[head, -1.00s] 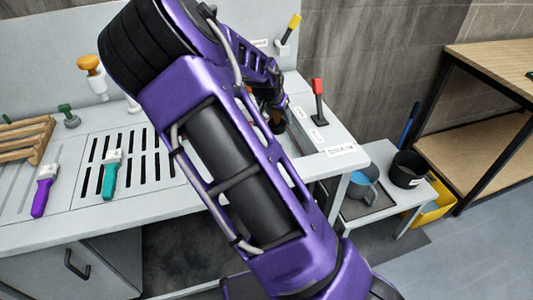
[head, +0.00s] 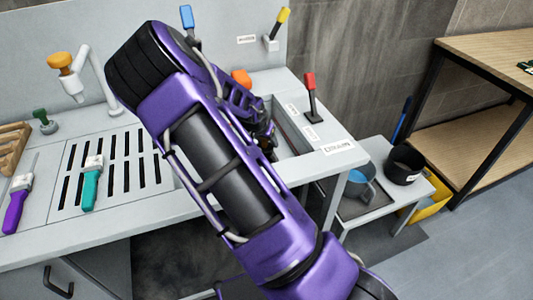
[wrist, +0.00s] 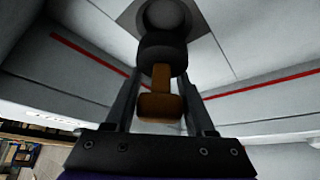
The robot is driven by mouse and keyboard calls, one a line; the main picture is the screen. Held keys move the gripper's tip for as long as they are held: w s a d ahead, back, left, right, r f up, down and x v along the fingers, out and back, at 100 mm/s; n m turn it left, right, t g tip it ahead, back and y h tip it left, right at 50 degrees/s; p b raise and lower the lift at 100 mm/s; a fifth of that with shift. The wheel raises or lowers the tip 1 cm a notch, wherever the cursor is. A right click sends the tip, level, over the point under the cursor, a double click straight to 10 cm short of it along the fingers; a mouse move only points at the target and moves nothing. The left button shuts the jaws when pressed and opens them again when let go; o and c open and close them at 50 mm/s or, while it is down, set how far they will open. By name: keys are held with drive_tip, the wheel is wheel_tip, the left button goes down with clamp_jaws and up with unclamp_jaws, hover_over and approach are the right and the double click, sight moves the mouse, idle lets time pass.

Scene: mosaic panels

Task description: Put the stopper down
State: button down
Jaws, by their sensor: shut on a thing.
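The stopper (wrist: 160,104) has a brown-orange handle and a dark round body. In the wrist view it is between the two fingers of my gripper (wrist: 161,76), which is shut on it. The dark body is at the fingertips, in front of a grey round shape (wrist: 166,14) set in a square plate. Pale basin walls with a red line (wrist: 90,60) surround it. In the head view my gripper (head: 266,137) is low at the basin (head: 290,137) on the right of the counter. My arm hides most of the basin, and I cannot tell whether the stopper touches its floor.
A red lever (head: 310,92) stands by the basin's right edge. Yellow (head: 279,22) and blue (head: 187,18) levers are behind. Purple (head: 17,207) and teal (head: 91,188) brushes lie at the left. A green-handled piece (head: 44,121) stands behind them. A low side table (head: 389,214) is right.

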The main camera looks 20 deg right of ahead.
sight(267, 149)
drive_tip(key=shift+f+b, duration=0.4)
drive_tip(key=shift+f, duration=1.55)
drive_tip(key=shift+f+b, duration=0.4)
drive_tip(key=shift+f, duration=0.15)
drive_tip(key=shift+f, duration=0.1)
drive_tip(key=shift+c, duration=1)
unclamp_jaws()
